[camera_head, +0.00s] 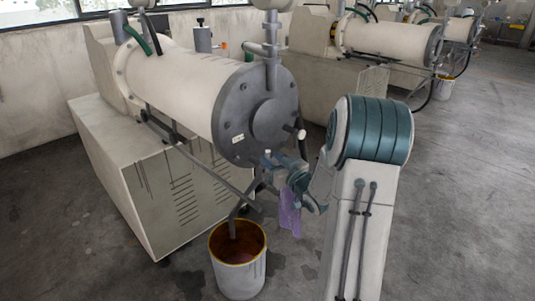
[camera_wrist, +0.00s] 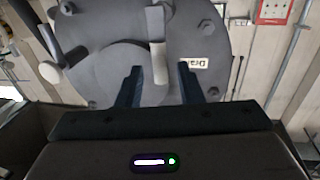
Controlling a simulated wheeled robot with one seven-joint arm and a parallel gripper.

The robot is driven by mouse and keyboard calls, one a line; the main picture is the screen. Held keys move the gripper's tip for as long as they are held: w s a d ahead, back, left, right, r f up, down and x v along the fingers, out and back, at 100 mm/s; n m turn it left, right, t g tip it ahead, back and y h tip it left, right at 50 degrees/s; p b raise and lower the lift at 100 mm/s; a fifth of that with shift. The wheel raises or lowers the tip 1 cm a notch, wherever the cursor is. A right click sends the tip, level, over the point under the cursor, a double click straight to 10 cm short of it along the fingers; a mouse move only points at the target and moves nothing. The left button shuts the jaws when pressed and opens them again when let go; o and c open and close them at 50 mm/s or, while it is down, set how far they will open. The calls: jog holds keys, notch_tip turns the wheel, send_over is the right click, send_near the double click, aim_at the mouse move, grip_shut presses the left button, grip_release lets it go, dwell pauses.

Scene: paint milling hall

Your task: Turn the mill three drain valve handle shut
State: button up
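The nearest mill (camera_head: 190,85) is a cream drum with a dark grey round end plate (camera_head: 262,110). The plate fills the wrist view, with a small label, partly covered, that seems to start "Dra". A drain valve handle (camera_wrist: 158,62), a grey lever with a pale grip, stands upright in the wrist view. My gripper (camera_wrist: 161,72) is open, its two dark fingers on either side of the grip with a visible gap on both sides. In the head view my gripper (camera_head: 284,177) is low at the plate's front, and my wrist partly hides the valve.
A pale bucket (camera_head: 240,277) with a yellowish rim and dark reddish contents stands under the outlet pipe. A pale knob (camera_head: 301,134) sticks out from the plate. A purple shape (camera_head: 290,217) hangs below my wrist. More mills (camera_head: 385,40) stand behind; the floor at right is clear.

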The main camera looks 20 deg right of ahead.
aim_at(269, 157)
jog(key=shift+w+a, duration=0.2)
jog(key=shift+w, duration=1.4)
grip_shut()
